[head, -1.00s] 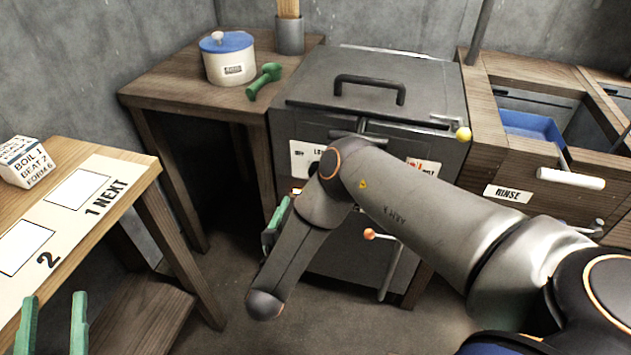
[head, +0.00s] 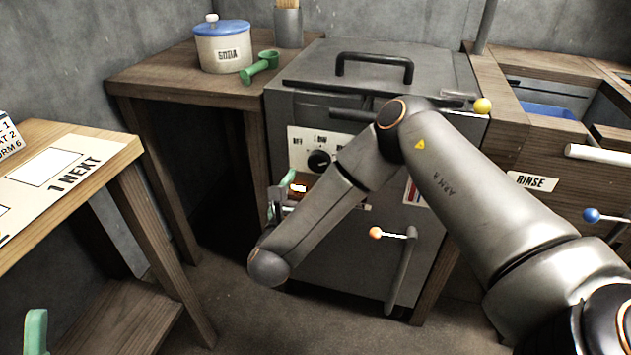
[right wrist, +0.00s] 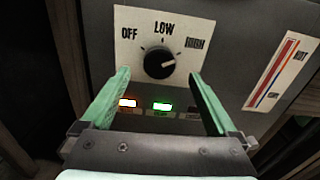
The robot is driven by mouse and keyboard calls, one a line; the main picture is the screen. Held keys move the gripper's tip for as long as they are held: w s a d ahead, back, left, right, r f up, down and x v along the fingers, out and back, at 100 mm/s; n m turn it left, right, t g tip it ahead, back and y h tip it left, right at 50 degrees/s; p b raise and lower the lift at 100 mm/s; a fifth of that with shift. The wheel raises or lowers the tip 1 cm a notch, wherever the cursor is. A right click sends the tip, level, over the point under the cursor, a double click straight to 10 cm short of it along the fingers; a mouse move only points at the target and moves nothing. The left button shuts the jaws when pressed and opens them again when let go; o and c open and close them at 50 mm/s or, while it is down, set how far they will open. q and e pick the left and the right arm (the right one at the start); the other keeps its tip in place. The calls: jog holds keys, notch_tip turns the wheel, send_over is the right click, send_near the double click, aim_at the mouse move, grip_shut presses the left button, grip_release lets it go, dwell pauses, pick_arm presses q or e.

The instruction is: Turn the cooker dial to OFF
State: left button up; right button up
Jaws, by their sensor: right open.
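The cooker dial (head: 319,160) is a round black knob on a white plate on the cooker front. In the right wrist view the dial (right wrist: 159,62) has its white mark pointing right and slightly up, away from OFF and towards the blurred right-hand label. My right gripper (head: 280,194) is beside the cooker front, below and left of the dial. In the right wrist view my right gripper (right wrist: 160,74) is open and empty, its green fingertips either side of the dial, apart from it. One green finger of my left gripper (head: 36,332) shows at the lower left; the rest is cut off.
Below the dial an orange lamp (right wrist: 127,103) and a green lamp (right wrist: 161,106) are lit. A gauge (right wrist: 271,75) is to the right. The cooker has a lid handle (head: 374,66) and an orange-knobbed lever (head: 392,234). A soda pot (head: 222,50) and green scoop (head: 262,66) stand left.

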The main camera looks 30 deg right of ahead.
aim_at(317, 164)
jog(key=b+x, duration=0.2)
jog(key=b, duration=0.1)
jog(key=shift+d+f+b, duration=0.2)
jog(key=shift+b, duration=0.1)
jog(key=shift+w+d+r+p, duration=0.3)
jog(key=shift+w+d+p, duration=0.1)
jog(key=shift+w, duration=0.1)
pick_arm(q)
jog(key=shift+w+d+f, duration=0.1)
jog(key=shift+d+f, duration=0.05)
jog(key=shift+f, duration=1)
jog(key=shift+d+f, duration=0.15)
jog(key=shift+f, duration=1)
pick_arm(e)
jog(key=shift+w+d+f, duration=0.1)
jog(key=shift+w+d, duration=0.3)
jog(key=shift+d, duration=0.05)
jog(key=shift+c, duration=0.3)
jog(key=c, duration=1.3)
